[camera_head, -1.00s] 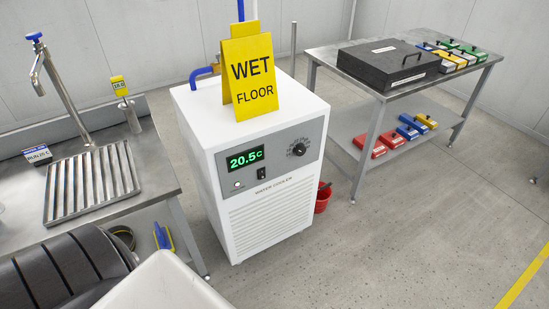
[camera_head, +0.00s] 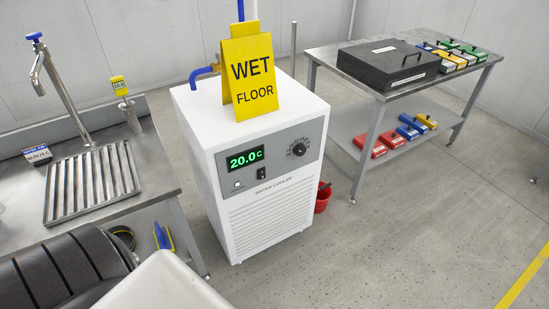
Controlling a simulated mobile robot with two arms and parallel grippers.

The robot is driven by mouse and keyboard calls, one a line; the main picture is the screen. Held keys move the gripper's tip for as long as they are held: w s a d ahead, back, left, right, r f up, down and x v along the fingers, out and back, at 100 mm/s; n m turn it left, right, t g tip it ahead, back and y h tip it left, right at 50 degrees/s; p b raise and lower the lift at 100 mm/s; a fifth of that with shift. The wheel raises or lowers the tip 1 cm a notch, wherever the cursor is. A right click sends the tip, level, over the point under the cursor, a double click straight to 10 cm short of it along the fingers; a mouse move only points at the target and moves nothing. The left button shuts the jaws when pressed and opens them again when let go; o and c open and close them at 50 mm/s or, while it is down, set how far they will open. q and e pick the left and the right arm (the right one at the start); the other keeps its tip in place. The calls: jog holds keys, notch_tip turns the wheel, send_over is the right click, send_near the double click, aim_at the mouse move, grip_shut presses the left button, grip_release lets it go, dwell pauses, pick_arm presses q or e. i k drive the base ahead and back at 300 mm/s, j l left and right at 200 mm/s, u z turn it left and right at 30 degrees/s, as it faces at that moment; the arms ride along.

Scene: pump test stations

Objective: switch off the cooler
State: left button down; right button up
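The white water cooler (camera_head: 262,215) stands upright on the floor in the middle of the head view. Its grey front panel has a lit green display (camera_head: 245,158) reading 20.0 c. A small black rocker switch (camera_head: 261,173) sits below the display's right end. A small round pale light or button (camera_head: 238,185) is to the left of the switch. A black round dial (camera_head: 298,149) is on the panel's right. A yellow wet floor sign (camera_head: 252,80) stands on the cooler's top. Neither of my grippers shows in the view.
A steel sink bench (camera_head: 160,175) with a ribbed drain and tap is at the left. A steel table (camera_head: 320,55) with a black case and coloured boxes stands at the back right. A red bucket (camera_head: 323,198) is beside the cooler. The right floor is clear.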

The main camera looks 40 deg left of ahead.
aim_at(262, 175)
jog(key=j+u, duration=0.15)
jog(key=u, duration=1.1)
jog(key=i+l, duration=0.05)
